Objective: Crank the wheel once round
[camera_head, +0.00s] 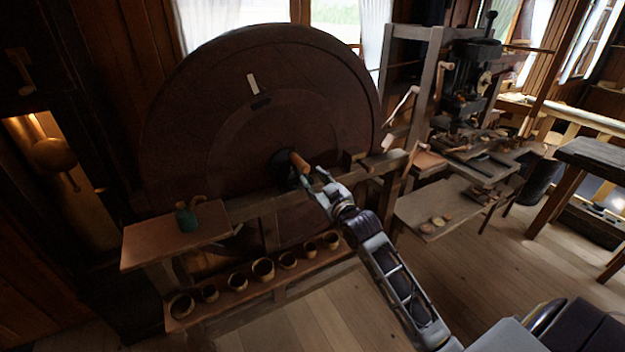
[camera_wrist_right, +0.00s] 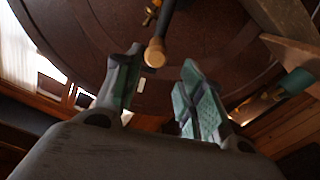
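The big dark-brown wheel (camera_head: 215,105) stands upright behind a wooden frame, with a pale mark (camera_head: 252,84) near its top. Its crank has a light wooden handle (camera_head: 299,162) near the hub. My right gripper (camera_head: 317,181) is beside the handle, to its lower right in the head view. In the right wrist view the gripper (camera_wrist_right: 160,85) is open, with green-padded fingers spread and nothing between them. The handle's round end (camera_wrist_right: 155,52) shows just beyond the fingertips; whether they touch is unclear. My left gripper is not in view.
A wooden ledge (camera_head: 140,248) on the left holds a green pot (camera_head: 186,219). Several small cups stand on a low shelf (camera_head: 225,300) below the wheel. A workbench with a press (camera_head: 470,75) stands at the right. The floor (camera_head: 480,280) at right is partly clear.

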